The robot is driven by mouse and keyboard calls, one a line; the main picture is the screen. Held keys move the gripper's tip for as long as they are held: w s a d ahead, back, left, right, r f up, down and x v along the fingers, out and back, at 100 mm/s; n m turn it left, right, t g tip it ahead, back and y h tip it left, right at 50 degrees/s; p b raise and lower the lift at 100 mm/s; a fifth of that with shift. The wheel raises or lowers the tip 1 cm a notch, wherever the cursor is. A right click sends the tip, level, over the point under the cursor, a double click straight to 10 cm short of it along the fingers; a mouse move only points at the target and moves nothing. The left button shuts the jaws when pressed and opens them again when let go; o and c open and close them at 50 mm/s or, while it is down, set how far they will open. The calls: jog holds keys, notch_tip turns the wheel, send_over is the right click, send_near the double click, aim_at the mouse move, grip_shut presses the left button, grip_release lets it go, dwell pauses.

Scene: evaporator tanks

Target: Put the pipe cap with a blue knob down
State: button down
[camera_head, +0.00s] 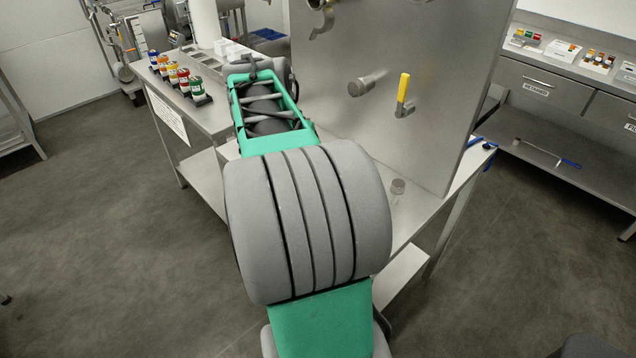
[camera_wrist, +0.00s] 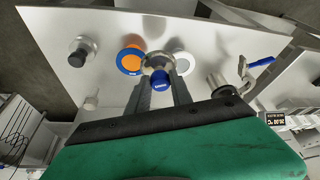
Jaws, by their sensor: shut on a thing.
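In the wrist view, the pipe cap (camera_wrist: 158,62) is a round metallic piece with a blue knob (camera_wrist: 160,83) facing my gripper. My gripper (camera_wrist: 161,88) has its two dark fingers shut around the cap at the knob side. An orange disc with a blue rim (camera_wrist: 130,60) shows just left of the cap, and a white disc (camera_wrist: 181,63) just right of it. The cap partly overlaps both in the picture; I cannot tell whether it touches the steel surface behind. In the head view my arm hides the gripper and the cap.
A steel panel (camera_head: 400,60) carries a yellow-handled valve (camera_head: 403,90) and a pipe stub (camera_head: 365,86). Several coloured bottles (camera_head: 176,75) stand on the table at left. The wrist view shows a dark-ended stub (camera_wrist: 80,52) at left and a blue-handled valve (camera_wrist: 258,63) at right.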

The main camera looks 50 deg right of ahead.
jog(key=s+d+r+m+g+b, duration=0.1)
jog(key=s+d+r+m, duration=0.2)
jog(key=s+d+m, duration=0.15)
jog(key=shift+n, duration=0.25)
jog(key=s+d+f, duration=0.5)
jog(key=d+f, duration=0.1)
jog(key=d, duration=0.1)
jog(key=s+d+f, duration=0.3)
jog(key=f, duration=0.1)
jog(key=shift+s+d, duration=0.2)
jog(key=shift+s, duration=0.1)
notch_tip(320, 180, down, 3)
jog(key=shift+s+d+r, duration=0.1)
jog(key=shift+r, duration=0.1)
jog(key=shift+f, duration=0.3)
jog(key=shift+f, duration=0.1)
